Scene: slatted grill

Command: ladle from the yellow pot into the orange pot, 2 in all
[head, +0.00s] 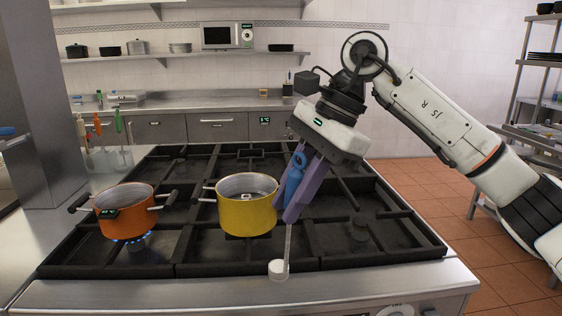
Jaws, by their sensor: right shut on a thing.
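The yellow pot (247,217) stands on the middle of the black slatted grate, its inside only partly visible. The orange pot (127,222) stands on the left of the grate over a lit blue flame. My right gripper (292,198) is right beside the yellow pot, shut on the blue handle of a ladle (279,268). The ladle hangs steeply down. Its whitish bowl is outside both pots, at the stove's front edge in the picture; I cannot tell whether it touches. My left gripper is not in view.
The right side of the black grate (400,252) is free of pots. Several utensils with coloured handles (119,122) stand behind the orange pot. A grey column (38,100) rises at the left. A steel counter (190,105) and a microwave (221,36) are at the back.

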